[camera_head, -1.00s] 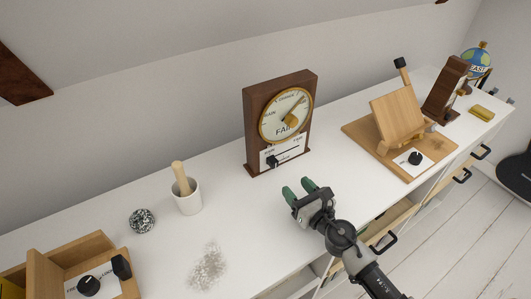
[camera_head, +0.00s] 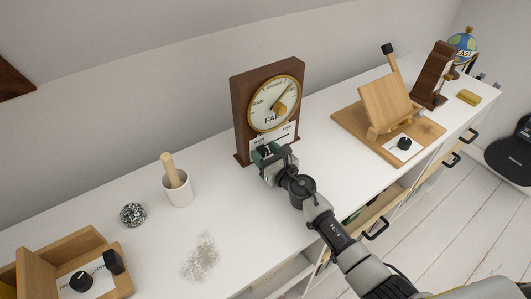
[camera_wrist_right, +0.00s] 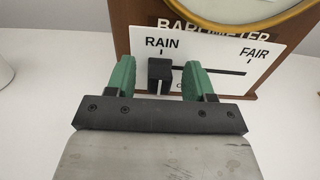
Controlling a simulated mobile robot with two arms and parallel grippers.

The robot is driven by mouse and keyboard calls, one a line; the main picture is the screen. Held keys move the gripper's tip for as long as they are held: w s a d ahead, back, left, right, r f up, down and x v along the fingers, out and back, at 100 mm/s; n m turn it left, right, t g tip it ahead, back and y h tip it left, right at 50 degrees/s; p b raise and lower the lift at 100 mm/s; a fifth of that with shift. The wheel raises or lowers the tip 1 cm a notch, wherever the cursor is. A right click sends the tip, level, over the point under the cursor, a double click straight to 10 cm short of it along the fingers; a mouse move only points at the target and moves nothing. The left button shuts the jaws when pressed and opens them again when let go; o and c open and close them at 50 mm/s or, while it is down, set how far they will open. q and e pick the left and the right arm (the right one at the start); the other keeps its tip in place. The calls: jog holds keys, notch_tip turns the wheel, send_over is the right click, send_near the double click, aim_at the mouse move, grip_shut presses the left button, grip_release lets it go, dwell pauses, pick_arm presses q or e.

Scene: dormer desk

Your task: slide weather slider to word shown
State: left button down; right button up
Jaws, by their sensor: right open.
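The wooden barometer (camera_head: 240,118) stands upright on the white desk, with a round dial (camera_head: 277,103) showing the word FAIR. Below the dial is a white slider plate (camera_wrist_right: 240,55) marked RAIN at left and FAIR at right. The black slider knob (camera_wrist_right: 160,74) sits at the RAIN end of its slot in the right wrist view; in the head view my gripper hides it. My right gripper (camera_head: 268,153) is open in front of the plate. In the wrist view its green fingers (camera_wrist_right: 160,80) stand on either side of the knob, with a gap at the right finger. My left gripper is out of view.
A white mortar with a wooden pestle (camera_head: 177,187) and a speckled ball (camera_head: 133,215) stand left of the barometer. A wooden stand with a dial (camera_head: 385,108) is at right. A grey powdery patch (camera_head: 202,257) lies near the front edge.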

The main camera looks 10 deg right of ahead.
aim_at(289, 132)
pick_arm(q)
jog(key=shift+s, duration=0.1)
